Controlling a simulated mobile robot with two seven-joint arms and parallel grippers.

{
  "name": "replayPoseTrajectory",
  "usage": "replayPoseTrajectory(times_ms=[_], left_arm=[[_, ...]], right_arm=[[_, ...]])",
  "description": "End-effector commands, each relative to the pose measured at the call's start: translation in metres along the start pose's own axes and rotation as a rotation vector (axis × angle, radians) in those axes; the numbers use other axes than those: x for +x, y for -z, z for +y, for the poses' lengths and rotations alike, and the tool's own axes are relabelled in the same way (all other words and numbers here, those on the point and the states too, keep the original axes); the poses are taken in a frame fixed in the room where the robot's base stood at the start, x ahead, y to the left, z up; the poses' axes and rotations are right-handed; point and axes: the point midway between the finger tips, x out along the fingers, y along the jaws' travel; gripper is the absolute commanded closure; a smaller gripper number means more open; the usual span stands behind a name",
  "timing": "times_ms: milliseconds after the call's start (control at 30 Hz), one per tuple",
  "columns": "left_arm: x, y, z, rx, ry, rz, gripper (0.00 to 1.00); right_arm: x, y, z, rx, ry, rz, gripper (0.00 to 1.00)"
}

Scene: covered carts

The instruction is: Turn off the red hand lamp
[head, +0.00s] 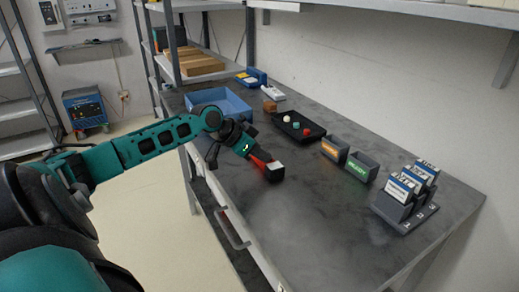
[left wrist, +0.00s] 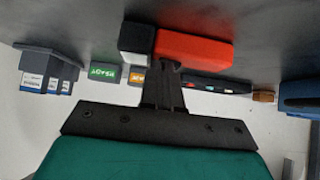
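The red hand lamp (head: 261,161) lies on the dark grey worktop near its front edge. Its black head with a pale white face (head: 277,167) points to the right, and a reddish tint shows around the body. In the left wrist view the red body (left wrist: 196,49) and the black-and-white head (left wrist: 136,40) lie just beyond my fingertips. My left gripper (head: 250,149) is at the lamp's rear end in the head view. In the left wrist view its fingers (left wrist: 168,68) are together, with tips at the red body's edge; contact is unclear. The lamp's switch cannot be made out. My right gripper is out of view.
Behind the lamp are a black tray (head: 313,139) with small balls, bins with orange (head: 334,149) and green labels (head: 361,168), and a numbered card rack (head: 408,212). A blue crate (head: 236,104) stands further left. The worktop's front right is clear.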

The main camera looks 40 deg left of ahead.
Motion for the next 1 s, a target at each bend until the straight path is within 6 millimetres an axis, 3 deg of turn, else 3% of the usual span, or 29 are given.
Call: replayPoseTrajectory(times_ms=[33, 733, 1000], left_arm=[[0.006, -0.01, 0.004, -0.006, -0.012, -0.023, 1.0], [0.004, -0.009, -0.015, -0.004, -0.004, -0.025, 1.0], [-0.006, 0.005, -0.012, -0.003, -0.003, -0.021, 1.0]], right_arm=[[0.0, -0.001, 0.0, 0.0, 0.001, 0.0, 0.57], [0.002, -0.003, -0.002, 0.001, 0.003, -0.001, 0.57], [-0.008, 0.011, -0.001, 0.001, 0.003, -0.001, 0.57]])
